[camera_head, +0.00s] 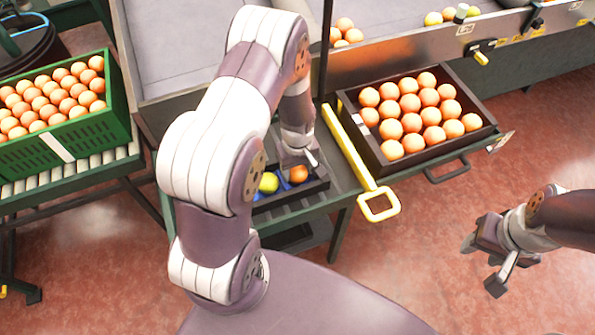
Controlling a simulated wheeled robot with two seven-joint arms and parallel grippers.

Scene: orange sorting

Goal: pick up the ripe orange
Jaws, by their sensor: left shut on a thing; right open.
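A ripe orange (299,174) shows at the tray (291,204) on the table in front of me. A yellow-green fruit (268,183) lies just left of it in the same tray, near a blue insert. My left gripper (300,163) reaches down from above and is shut on the ripe orange. Its fingertips are small and partly hidden here. My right gripper (488,264) is open and empty, out over the floor at the right.
A dark crate of oranges (431,152) stands right of the tray, with a yellow-handled bar (350,153) between them. A green crate of oranges (92,143) stands on rollers at the left. A metal conveyor wall (390,62) runs behind. Open floor lies at the right.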

